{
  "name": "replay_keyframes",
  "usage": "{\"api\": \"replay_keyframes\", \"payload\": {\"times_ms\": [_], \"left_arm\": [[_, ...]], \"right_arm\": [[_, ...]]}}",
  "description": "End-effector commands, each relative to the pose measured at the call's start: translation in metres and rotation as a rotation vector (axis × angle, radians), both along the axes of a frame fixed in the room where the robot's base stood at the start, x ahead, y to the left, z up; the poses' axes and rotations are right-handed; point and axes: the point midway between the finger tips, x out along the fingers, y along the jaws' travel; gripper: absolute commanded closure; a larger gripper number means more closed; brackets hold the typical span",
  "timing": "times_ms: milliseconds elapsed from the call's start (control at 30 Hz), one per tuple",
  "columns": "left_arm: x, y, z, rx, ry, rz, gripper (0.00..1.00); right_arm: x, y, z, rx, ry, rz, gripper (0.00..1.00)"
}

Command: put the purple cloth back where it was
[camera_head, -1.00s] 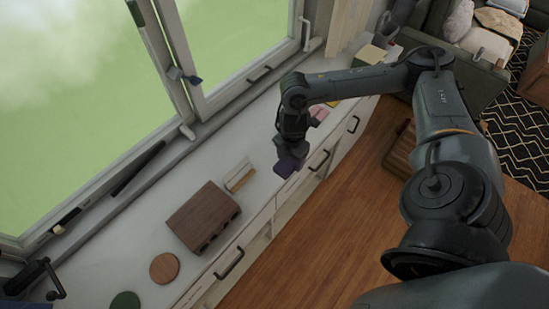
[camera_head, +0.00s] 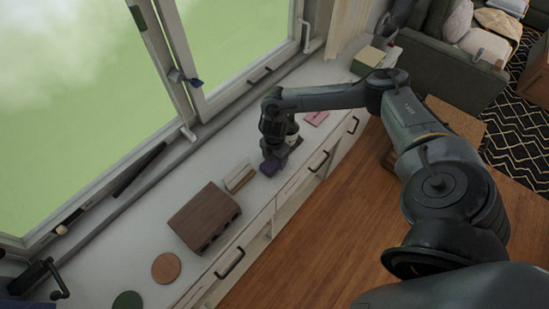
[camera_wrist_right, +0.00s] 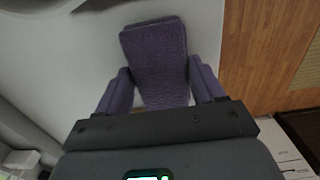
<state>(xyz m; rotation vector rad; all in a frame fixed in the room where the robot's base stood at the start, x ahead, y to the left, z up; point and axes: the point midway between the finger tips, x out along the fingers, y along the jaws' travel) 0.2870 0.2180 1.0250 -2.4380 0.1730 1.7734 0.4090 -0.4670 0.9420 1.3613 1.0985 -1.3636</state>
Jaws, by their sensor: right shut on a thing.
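The purple cloth (camera_wrist_right: 155,55) is a folded, textured rectangle between the two fingers of my right gripper in the right wrist view. In the head view the cloth (camera_head: 270,168) shows as a small purple patch under my right gripper (camera_head: 272,161). My right gripper is shut on it, low over the white counter near its front edge. I cannot tell whether the cloth touches the counter. The left gripper is not in view.
The white counter (camera_head: 140,222) runs below the window. A small light stand (camera_head: 239,177) and a dark wooden block (camera_head: 204,217) are left of my right gripper. A round wooden coaster (camera_head: 166,267) lies nearer. A pink item (camera_head: 316,118) lies to the right.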

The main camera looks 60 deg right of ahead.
Motion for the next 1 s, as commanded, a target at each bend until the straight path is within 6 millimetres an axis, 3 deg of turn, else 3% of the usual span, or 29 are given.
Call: {"api": "replay_keyframes", "payload": {"times_ms": [367,400,533,833,1000], "left_arm": [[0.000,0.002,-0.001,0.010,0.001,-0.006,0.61],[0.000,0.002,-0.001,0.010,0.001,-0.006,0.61],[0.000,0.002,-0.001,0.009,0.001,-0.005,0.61],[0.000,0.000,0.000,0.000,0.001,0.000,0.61],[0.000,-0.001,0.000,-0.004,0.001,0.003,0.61]], "right_arm": [[0.000,0.000,-0.004,-0.001,0.000,0.000,0.56],[0.000,0.000,-0.003,-0.001,0.000,0.000,0.26],[0.000,0.000,-0.003,-0.001,0.000,0.000,0.06],[0.000,0.000,-0.002,0.000,-0.001,0.000,0.06],[0.001,0.000,0.009,0.001,-0.002,0.001,0.06]]}}
